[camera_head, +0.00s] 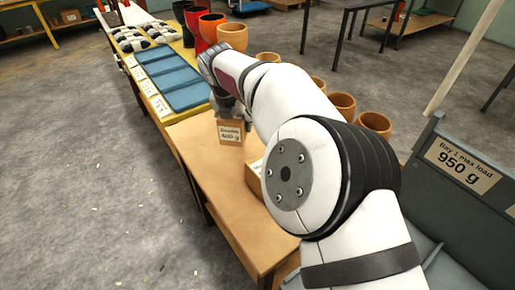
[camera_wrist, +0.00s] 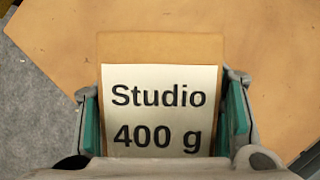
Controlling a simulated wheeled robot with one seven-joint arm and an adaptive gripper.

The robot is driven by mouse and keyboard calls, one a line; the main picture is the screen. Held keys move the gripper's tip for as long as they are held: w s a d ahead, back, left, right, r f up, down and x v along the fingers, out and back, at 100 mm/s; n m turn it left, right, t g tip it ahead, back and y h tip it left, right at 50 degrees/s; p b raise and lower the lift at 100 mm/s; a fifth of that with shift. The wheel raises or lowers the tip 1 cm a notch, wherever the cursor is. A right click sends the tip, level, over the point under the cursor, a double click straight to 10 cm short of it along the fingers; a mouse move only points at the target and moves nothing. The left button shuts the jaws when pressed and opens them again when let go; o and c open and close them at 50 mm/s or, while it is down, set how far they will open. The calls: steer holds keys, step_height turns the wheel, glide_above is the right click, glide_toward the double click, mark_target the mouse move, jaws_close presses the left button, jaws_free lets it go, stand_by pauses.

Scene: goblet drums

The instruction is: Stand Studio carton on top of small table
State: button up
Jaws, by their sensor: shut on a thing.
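The Studio carton (camera_head: 231,132) is a small brown box with a white label. In the wrist view the carton (camera_wrist: 160,45) reads "Studio 400 g" and sits between the green pads of my gripper (camera_wrist: 165,115). In the head view my gripper (camera_head: 228,104) is at the carton's top, shut on it. The carton looks upright, over a plain wooden table (camera_head: 225,190), probably the small table. I cannot tell whether its base touches the tabletop. My arm hides part of this table.
Another carton (camera_head: 255,172) shows partly behind my arm on the wooden table. A yellow table (camera_head: 150,85) with blue panels (camera_head: 172,78) and drums (camera_head: 232,36) adjoins its far end. Several orange drums (camera_head: 342,104) stand to the right. A grey bay (camera_head: 465,165) marked 950 g is at right.

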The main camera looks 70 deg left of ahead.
mark_target(230, 121)
step_height(230, 121, down, 9)
steer(key=shift+r, duration=0.1)
stand_by(0.3)
steer(key=o, duration=1.7)
steer(key=v, duration=1.2)
steer(key=shift+d, duration=0.1)
